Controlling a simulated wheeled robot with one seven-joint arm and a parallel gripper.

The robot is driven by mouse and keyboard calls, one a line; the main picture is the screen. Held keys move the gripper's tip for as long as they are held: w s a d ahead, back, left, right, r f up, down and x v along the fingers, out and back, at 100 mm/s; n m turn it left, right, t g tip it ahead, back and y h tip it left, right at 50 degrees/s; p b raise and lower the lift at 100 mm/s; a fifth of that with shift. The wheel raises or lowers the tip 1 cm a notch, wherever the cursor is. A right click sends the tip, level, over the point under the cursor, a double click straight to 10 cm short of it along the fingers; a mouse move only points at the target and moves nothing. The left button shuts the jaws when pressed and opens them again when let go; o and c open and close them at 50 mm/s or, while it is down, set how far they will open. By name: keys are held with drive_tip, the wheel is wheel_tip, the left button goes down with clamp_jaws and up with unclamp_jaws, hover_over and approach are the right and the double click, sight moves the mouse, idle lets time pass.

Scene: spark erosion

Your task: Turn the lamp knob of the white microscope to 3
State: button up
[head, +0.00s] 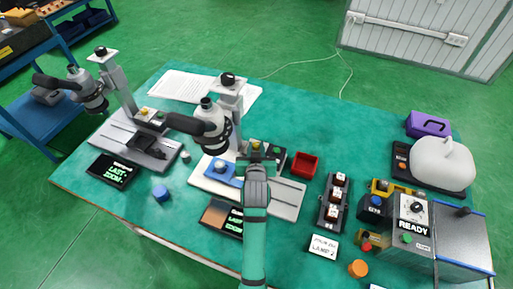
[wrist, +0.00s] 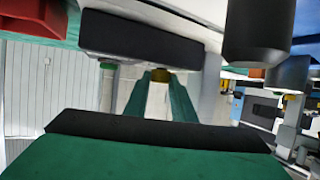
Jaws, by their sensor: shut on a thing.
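My gripper (head: 257,157) reaches over the base to this box from the front. In the wrist view its two green fingers (wrist: 159,88) are shut on the yellow knob (wrist: 158,97), which shows between their tips. The knob's scale and pointer are hidden, so its setting cannot be read.
A second, greyer microscope (head: 117,85) stands at the left. A red tray (head: 304,165) lies right of the control box. A lit display (head: 222,217) lies in front of the base.

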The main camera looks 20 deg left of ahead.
drive_tip(key=shift+f, duration=0.15)
drive_tip(key=o, duration=1.1)
drive_tip(key=shift+c, duration=0.2)
drive_tip(key=shift+s, duration=0.1)
drive_tip(key=v, duration=1)
drive_tip(key=shift+s+r, duration=0.25)
drive_tip(key=shift+s, duration=0.05)
drive_tip(key=shift+s+d, duration=0.1)
drive_tip(key=shift+d, duration=0.05)
